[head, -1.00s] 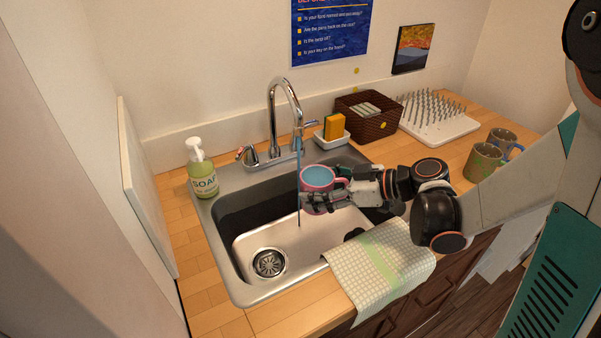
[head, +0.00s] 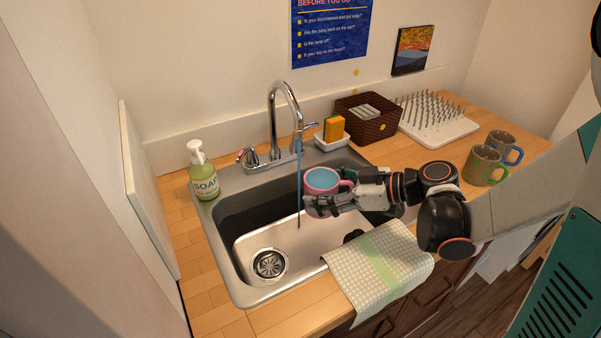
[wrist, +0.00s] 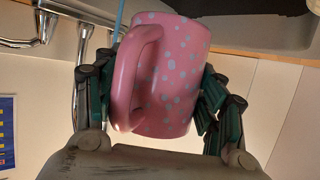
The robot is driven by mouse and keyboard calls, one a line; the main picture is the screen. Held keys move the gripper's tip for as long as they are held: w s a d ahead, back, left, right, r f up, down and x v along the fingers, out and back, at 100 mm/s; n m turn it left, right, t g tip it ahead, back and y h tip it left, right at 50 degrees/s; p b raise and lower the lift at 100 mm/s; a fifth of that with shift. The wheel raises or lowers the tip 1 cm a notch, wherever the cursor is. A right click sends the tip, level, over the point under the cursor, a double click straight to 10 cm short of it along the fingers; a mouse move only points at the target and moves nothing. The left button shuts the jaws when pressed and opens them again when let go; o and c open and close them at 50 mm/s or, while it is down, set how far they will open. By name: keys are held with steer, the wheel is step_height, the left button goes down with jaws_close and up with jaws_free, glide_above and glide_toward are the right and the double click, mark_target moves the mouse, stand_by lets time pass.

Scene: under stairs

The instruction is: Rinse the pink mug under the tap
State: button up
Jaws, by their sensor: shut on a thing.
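The pink mug (head: 318,182), upright with a light blue inside, is held over the sink (head: 255,224). In the wrist view the mug (wrist: 180,75) shows pale blue dots, with its handle towards the camera. My gripper (head: 322,201) is shut on the mug, with a finger on each side in the wrist view (wrist: 158,98). The tap (head: 285,100) is running. Its thin blue stream (head: 298,190) falls just left of the mug's rim into the basin, apart from the mug in the head view. Whether water is in the mug, I cannot tell.
A soap bottle (head: 203,172) stands left of the sink. A sponge (head: 334,128) in a white dish, a brown basket (head: 378,127) and a drying rack (head: 440,128) stand behind. Two mugs (head: 482,166) stand at the right. A cloth (head: 375,270) hangs over the front edge.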

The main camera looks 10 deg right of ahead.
mark_target(334, 192)
steer(key=shift+s+d+r+p, duration=0.2)
steer(key=shift+s+r+p, duration=0.2)
steer(key=shift+s+r, duration=0.3)
steer(key=shift+s+d+r+p, duration=0.2)
steer(key=shift+s+r+p, duration=0.2)
steer(key=shift+s+r, duration=0.25)
